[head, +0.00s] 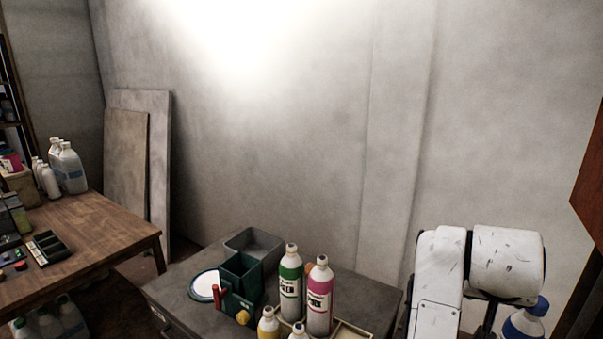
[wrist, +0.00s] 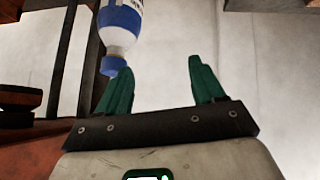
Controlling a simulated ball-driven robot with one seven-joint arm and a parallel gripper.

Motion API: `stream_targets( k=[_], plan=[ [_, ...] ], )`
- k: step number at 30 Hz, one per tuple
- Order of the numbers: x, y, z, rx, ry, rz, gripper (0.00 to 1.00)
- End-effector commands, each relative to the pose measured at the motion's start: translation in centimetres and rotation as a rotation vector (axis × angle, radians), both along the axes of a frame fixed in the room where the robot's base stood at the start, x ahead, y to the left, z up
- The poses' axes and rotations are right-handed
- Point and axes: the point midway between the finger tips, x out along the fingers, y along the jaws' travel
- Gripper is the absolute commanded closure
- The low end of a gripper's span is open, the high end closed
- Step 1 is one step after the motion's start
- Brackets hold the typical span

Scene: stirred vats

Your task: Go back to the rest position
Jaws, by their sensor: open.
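My gripper (wrist: 160,67) shows in the wrist view with its two green fingers spread apart and nothing between them. A white and blue bottle with a blue cap (wrist: 119,30) appears upside down there, its cap by the tip of the left finger. I cannot tell whether they touch. A blue-capped bottle (head: 524,321) also shows in the head view at the lower right, partly hidden behind my white arm. My gripper itself is not visible in the head view.
A grey cabinet (head: 370,289) in front holds a green bottle (head: 290,284), a pink bottle (head: 319,298), a dark green box (head: 241,277) and a white round dish (head: 206,285). A wooden table (head: 98,224) stands left. Boards (head: 125,165) lean on the wall. A brown panel (head: 590,185) is at right.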

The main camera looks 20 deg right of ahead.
Motion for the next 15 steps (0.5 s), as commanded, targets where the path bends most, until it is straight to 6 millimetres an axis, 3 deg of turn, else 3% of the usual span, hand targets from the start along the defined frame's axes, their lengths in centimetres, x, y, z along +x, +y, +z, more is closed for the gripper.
stream_targets(
  k=[8,15],
  plan=[
    [-0.6,3.7,-8.0,-0.054,0.068,0.327,0.32],
    [-4.0,10.2,-16.4,0.049,0.13,0.616,0.32]
  ],
)
